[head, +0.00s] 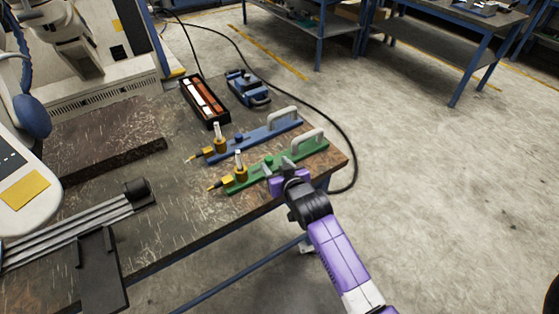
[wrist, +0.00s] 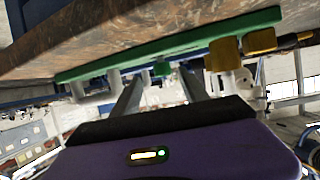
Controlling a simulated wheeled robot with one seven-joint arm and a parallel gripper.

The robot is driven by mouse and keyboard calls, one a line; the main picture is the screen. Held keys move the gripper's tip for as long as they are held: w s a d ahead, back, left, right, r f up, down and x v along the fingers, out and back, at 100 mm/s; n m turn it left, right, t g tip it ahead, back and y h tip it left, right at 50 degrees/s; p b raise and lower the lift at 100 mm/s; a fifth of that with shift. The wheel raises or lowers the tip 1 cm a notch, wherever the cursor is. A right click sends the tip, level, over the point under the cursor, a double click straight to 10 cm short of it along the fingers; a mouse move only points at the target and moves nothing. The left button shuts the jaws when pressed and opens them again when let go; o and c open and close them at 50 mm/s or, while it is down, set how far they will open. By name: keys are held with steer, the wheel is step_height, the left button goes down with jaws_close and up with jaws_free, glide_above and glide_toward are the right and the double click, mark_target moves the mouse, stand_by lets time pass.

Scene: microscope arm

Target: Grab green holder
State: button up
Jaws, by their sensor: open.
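The green holder (head: 248,179) is a long flat bar lying near the table's front right corner. It has a grey arched handle (head: 308,142) at its right end and brass fittings (head: 239,170) at its left. My gripper (head: 277,165) is at its near side, around the middle of the bar, left of the handle. In the wrist view, which looks inverted, the green bar (wrist: 110,69) runs across beyond my open fingers (wrist: 158,88). Nothing shows held between them. Whether the fingertips touch the bar, I cannot tell.
A similar blue holder (head: 250,141) lies just behind the green one on the worn table (head: 190,225). A box with coloured strips (head: 205,102) and a blue device (head: 248,88) stand further back. A black cable (head: 330,130) loops past the table's right end.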

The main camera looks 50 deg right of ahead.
mark_target(270, 160)
steer(key=shift+a+p+x, duration=0.15)
steer(key=shift+x, duration=1.2)
steer(key=shift+a+p+x, duration=0.1)
steer(key=shift+p+x, duration=0.05)
steer(key=shift+x, duration=1.2)
steer(key=shift+w, duration=0.15)
steer(key=shift+c, duration=0.2)
jaws_close()
steer(key=shift+r, duration=0.25)
